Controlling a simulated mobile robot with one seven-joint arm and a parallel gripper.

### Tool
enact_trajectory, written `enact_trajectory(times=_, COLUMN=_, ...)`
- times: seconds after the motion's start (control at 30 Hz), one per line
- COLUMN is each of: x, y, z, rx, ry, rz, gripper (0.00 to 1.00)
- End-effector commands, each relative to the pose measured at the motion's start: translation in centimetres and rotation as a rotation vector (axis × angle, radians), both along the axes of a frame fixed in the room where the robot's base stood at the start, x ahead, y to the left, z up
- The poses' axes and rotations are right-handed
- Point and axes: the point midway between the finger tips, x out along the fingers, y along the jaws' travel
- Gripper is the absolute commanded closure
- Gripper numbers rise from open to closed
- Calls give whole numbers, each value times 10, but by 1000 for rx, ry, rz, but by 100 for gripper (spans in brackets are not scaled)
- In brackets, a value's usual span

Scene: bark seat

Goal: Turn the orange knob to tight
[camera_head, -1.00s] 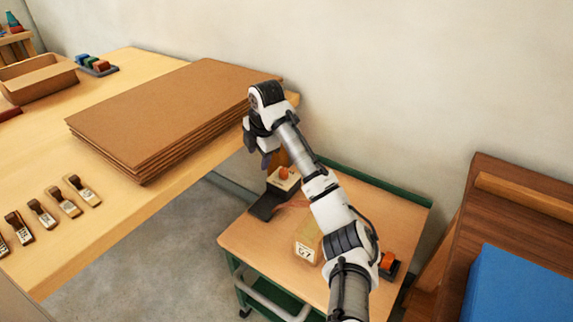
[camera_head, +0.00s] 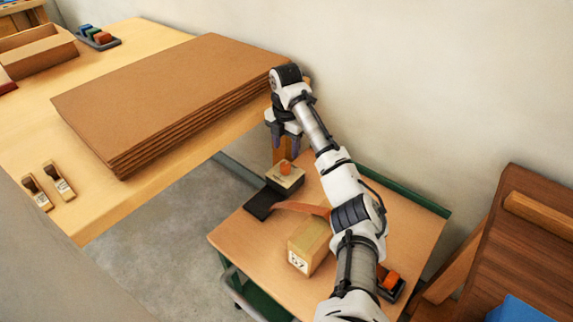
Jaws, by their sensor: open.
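The orange knob (camera_head: 285,168) sits on top of a small pale block (camera_head: 287,181) with dark marks on its top, too small to read. The block rests at the back left of the low wooden cart top (camera_head: 235,240). My gripper (camera_head: 286,143) points down above the knob, with its fingers apart and a small gap seeming to remain over the knob. I cannot tell exactly how it lines up with the knob in depth.
A dark flat piece (camera_head: 262,204) and a reddish strap (camera_head: 302,208) lie near the block. A wooden block labelled 57 (camera_head: 310,245) and another orange-topped item (camera_head: 391,281) stand on the cart. Stacked brown boards (camera_head: 170,95) lie on the bench at left.

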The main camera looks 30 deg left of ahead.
Motion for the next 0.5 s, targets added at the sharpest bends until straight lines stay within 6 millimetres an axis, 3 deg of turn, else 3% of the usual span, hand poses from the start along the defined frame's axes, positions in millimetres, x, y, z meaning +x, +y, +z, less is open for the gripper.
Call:
enact_trajectory(times=0.03, x=-2, y=1, z=-16, rx=2, ry=5, rz=2, gripper=49)
enact_trajectory(times=0.2, x=0, y=0, z=-44, rx=-1, ry=1, rz=0, gripper=49)
enact_trajectory(times=0.5, x=0, y=0, z=-72, rx=0, ry=-1, rz=0, gripper=49)
